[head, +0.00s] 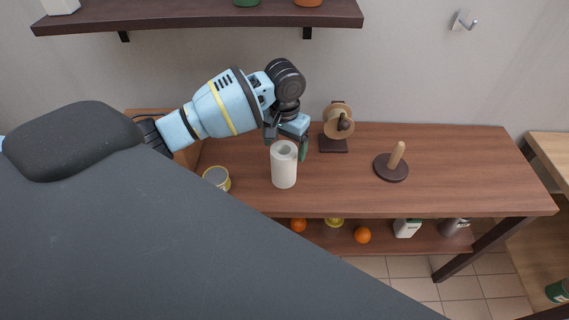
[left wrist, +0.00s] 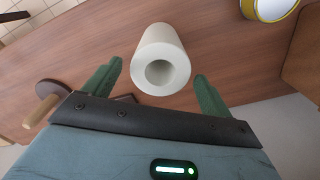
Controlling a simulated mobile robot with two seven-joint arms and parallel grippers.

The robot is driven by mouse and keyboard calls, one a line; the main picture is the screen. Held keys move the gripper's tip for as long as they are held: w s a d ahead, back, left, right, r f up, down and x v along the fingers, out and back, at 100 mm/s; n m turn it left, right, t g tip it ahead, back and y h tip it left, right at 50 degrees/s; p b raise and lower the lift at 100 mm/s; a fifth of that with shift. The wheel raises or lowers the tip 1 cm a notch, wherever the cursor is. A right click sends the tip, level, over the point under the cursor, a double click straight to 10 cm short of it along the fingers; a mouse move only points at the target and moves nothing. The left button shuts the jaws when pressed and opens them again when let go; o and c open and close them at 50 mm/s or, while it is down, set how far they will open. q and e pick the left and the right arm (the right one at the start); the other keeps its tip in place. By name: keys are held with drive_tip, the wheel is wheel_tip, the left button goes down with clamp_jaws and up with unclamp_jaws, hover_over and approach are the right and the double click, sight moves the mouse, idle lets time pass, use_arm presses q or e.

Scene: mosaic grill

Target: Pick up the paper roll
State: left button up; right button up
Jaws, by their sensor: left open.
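The white paper roll (head: 284,168) stands upright on the wooden table, near its middle. It also shows in the left wrist view (left wrist: 161,50), with its hollow core facing the camera. My left gripper (head: 287,142) is at the back side of the roll's top in the head view. In the left wrist view its two green fingers (left wrist: 156,82) are spread wide, one to each side of the roll. Nothing is held between them. I cannot tell how far the fingertips are from the roll. My right gripper is not in view.
A wooden peg holder (head: 392,166) stands on the right of the table (head: 460,175). A dark stand with a tan disc (head: 338,122) is behind the roll, and a yellow-rimmed can (head: 217,178) is to its left. A wall shelf (head: 200,17) hangs above.

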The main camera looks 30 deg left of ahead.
use_arm(q)
drive_tip(key=shift+w+f, duration=0.15)
drive_tip(key=shift+f, duration=0.45)
drive_tip(key=shift+s+f, duration=0.2)
drive_tip(key=shift+f, duration=0.25)
drive_tip(key=f, duration=0.4)
drive_tip(key=shift+s+f, duration=0.15)
drive_tip(key=shift+s, duration=0.05)
drive_tip(key=c, duration=1.1)
